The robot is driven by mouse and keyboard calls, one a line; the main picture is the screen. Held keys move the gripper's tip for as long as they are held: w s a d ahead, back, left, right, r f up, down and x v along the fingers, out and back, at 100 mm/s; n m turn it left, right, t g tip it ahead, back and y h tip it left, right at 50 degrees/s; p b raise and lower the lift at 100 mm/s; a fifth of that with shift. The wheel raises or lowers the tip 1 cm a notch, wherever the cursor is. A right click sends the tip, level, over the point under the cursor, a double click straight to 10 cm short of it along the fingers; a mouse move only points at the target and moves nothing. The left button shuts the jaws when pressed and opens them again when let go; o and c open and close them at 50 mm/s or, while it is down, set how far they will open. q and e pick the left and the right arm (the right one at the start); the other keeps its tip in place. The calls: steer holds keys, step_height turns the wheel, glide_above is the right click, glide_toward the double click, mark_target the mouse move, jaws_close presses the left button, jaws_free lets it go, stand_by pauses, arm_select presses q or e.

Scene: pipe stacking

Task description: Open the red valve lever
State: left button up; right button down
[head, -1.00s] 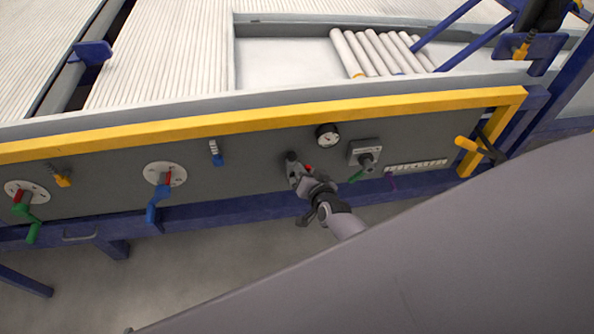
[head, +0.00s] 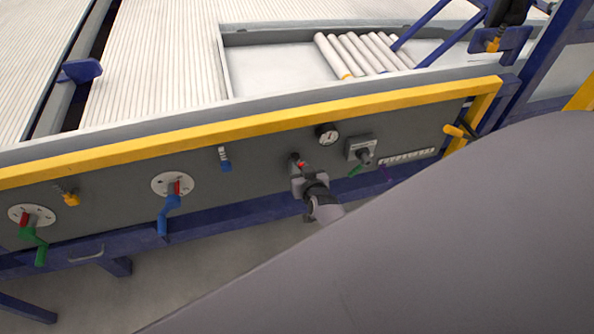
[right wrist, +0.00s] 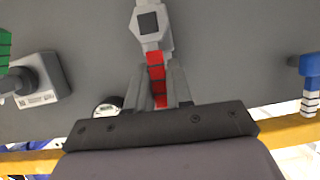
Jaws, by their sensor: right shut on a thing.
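The red valve lever (right wrist: 156,78) shows in the right wrist view, running down from a grey hub (right wrist: 149,22) on the dark panel. My right gripper (right wrist: 158,95) has a finger on each side of the red lever and is shut on it. In the head view a small piece of the red lever (head: 302,164) shows at the tip of my right gripper (head: 300,174), against the lower middle of the panel. The rest of the lever is hidden there by the gripper. My left gripper is not in view.
A round gauge (head: 328,134) and a grey switch box (head: 360,148) sit right of the lever. A blue crank (head: 169,208) and a green crank (head: 38,246) stick out further left. A yellow rail (head: 250,117) runs above the panel.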

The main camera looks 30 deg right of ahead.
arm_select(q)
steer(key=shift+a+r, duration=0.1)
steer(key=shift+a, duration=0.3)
arm_select(e)
steer(key=shift+a, duration=0.2)
steer(key=shift+f+n, duration=0.1)
steer(key=shift+n, duration=0.2)
steer(key=c, duration=1.1)
jaws_free()
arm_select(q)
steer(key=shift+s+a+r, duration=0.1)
arm_select(e)
steer(key=shift+r, duration=0.2)
